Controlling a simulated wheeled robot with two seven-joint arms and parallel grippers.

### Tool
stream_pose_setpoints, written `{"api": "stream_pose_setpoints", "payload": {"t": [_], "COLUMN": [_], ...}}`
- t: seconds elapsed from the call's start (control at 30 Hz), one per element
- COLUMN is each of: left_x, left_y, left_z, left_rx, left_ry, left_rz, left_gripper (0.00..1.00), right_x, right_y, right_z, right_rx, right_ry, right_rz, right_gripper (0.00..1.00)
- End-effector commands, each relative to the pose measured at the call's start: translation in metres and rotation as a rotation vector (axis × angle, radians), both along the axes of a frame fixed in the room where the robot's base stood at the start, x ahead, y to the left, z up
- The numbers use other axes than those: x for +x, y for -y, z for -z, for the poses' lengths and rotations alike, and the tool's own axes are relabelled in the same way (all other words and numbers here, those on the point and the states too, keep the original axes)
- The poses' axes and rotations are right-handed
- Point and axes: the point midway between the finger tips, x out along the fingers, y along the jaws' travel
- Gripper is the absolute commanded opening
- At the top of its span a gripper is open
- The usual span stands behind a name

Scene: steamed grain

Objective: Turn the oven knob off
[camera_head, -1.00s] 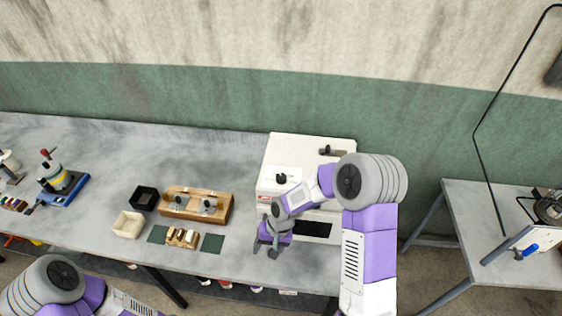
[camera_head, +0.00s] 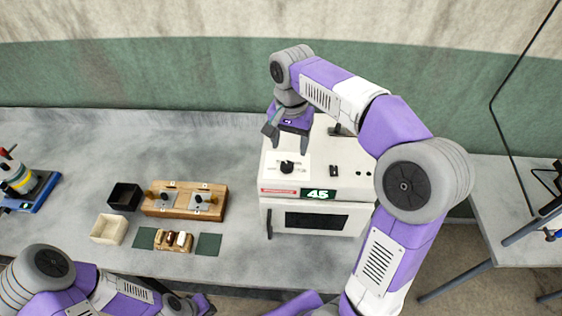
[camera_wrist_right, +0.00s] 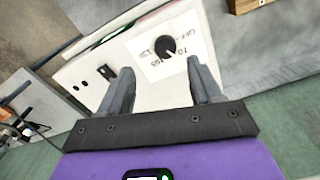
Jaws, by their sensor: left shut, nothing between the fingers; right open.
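The white oven (camera_head: 335,160) stands on the grey bench. Its black knob (camera_head: 287,167) is on the top surface, on a white label, and also shows in the right wrist view (camera_wrist_right: 167,47). My right gripper (camera_head: 284,139) is open and empty above the oven top, just behind the knob in the head view. In the wrist view the knob appears ahead, between the directions of the two fingertips (camera_wrist_right: 160,68), and apart from them. My left gripper (camera_head: 204,303) is shut and empty at the bottom edge of the head view, partly cut off.
A green display (camera_head: 318,194) on the oven front reads 45. Left of the oven are a wooden holder (camera_head: 160,208), a black box (camera_head: 124,195), a cream box (camera_head: 108,229) and small blocks (camera_head: 173,240). Bare bench lies between the holder and oven.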

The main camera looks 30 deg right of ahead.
Motion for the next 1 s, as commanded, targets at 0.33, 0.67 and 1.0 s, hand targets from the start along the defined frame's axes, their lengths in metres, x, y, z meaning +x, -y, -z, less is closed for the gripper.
{"api": "stream_pose_setpoints", "payload": {"t": [0.33,0.67,1.0], "left_x": [0.001,0.001,0.001], "left_y": [0.000,0.000,0.000], "left_z": [0.014,0.018,0.018], "left_rx": [0.000,0.000,0.000], "left_ry": [0.002,0.002,0.002], "left_rz": [-0.001,-0.001,-0.001], "left_gripper": [0.00,0.00,0.00], "right_x": [0.000,0.001,0.001], "right_y": [0.000,0.000,0.000], "right_z": [0.039,0.081,0.085], "right_rx": [-0.001,-0.001,0.000], "right_ry": [-0.005,-0.002,0.000], "right_rz": [-0.002,-0.001,-0.001], "right_gripper": [0.64,0.64,0.64]}}
